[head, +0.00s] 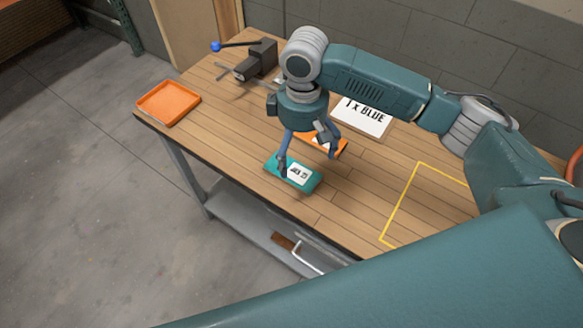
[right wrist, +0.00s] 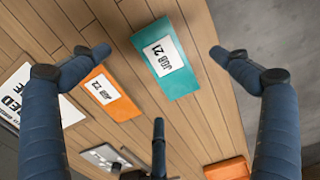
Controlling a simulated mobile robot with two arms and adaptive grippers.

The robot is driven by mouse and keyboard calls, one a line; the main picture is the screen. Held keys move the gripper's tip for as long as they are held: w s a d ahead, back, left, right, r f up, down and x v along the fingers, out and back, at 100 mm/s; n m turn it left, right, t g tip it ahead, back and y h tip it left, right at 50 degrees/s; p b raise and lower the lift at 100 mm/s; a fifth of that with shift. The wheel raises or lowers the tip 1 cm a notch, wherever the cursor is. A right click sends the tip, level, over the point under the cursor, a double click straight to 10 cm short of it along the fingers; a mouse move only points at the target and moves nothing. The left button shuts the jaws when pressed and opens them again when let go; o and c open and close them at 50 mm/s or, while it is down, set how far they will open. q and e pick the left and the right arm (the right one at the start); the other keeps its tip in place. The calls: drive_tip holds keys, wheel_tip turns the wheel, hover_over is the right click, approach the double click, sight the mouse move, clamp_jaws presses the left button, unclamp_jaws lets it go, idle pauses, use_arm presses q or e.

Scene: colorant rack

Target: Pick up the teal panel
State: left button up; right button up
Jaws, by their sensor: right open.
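The teal panel (head: 308,184) lies flat on the wooden bench near its front edge. Its white label reads JOB 21 in the right wrist view (right wrist: 182,85). My right gripper (head: 306,152) is open and empty above the bench, with one finger over the teal panel and the other by an orange panel. In the right wrist view the open fingers (right wrist: 160,56) reach to either side, and the teal panel lies between and beyond them. I cannot tell the exact height gap. My left gripper is not in view.
The orange panel (right wrist: 122,103) lies close beside the teal one. A grey labelled piece (right wrist: 94,158) is nearby. A white sign (head: 362,118), a dark vise (head: 256,60) and an orange tray (head: 168,103) also sit on the bench. A yellow outline (head: 402,203) marks clear bench at right.

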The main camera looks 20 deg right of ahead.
sight(301, 170)
wheel_tip(301, 170, down, 2)
drive_tip(key=shift+f, duration=0.1)
drive_tip(key=f, duration=0.1)
drive_tip(key=f+p, duration=0.1)
drive_tip(key=f, duration=0.1)
drive_tip(key=f+p, duration=0.1)
drive_tip(key=shift+w+d+f, duration=0.25)
drive_tip(key=shift+f, duration=0.55)
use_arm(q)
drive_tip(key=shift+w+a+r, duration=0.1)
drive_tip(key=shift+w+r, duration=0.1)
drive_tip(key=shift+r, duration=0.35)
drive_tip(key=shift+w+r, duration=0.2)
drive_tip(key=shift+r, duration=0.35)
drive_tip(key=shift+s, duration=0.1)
use_arm(e)
drive_tip(key=shift+c, duration=0.3)
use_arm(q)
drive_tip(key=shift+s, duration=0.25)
use_arm(e)
drive_tip(key=c, duration=1.3)
